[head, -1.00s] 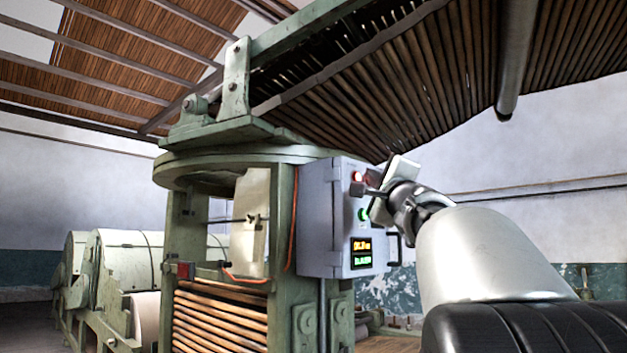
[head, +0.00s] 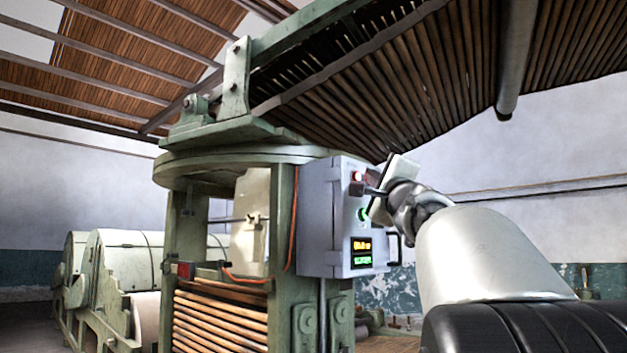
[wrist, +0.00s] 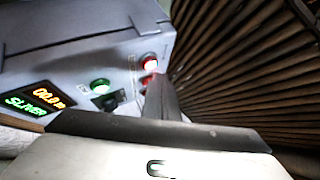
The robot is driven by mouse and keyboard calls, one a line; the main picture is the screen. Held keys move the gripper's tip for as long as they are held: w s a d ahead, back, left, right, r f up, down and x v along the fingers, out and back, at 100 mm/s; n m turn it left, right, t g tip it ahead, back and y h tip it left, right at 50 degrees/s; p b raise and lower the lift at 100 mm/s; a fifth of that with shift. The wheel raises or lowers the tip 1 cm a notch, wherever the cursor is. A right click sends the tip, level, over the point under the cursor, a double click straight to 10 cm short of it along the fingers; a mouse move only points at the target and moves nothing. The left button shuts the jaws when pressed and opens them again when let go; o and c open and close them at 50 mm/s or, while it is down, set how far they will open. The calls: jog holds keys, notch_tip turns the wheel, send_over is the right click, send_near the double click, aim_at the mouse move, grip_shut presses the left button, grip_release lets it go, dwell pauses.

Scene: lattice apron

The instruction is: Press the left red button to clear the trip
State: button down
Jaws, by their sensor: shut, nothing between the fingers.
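A grey control box (head: 318,215) is fixed to the green machine's post. In the head view a lit red button or lamp (head: 357,176) shows near the top of its front face. The wrist view shows a brightly lit red one (wrist: 150,62) and a dimmer red one (wrist: 149,80) below it, partly hidden by my fingertips. My gripper (head: 362,189) is shut and empty, its tips close to these red ones. It also shows in the wrist view (wrist: 160,92). I cannot tell whether the tips touch either one.
A lit green button (wrist: 100,86) and a dark one (wrist: 105,102) sit beside the red ones. A lit display (wrist: 42,98) is on the same face. A black handle (head: 396,247) sticks out at the box's right. A slatted wooden apron (head: 400,85) slopes overhead, close above my gripper.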

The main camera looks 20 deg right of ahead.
jog(key=shift+w+f, duration=0.1)
jog(key=shift+w+a, duration=0.15)
jog(key=shift+w, duration=0.1)
jog(key=shift+w+a+b, duration=0.2)
jog(key=shift+w+b, duration=0.3)
dwell(0.8)
jog(key=shift+s, duration=0.1)
jog(key=shift+s+d, duration=0.3)
jog(key=shift+s, duration=0.45)
jog(key=s, duration=0.1)
jog(key=s+d, duration=0.1)
jog(key=s, duration=0.1)
jog(key=s+d, duration=0.1)
jog(key=shift+s, duration=0.35)
dwell(0.7)
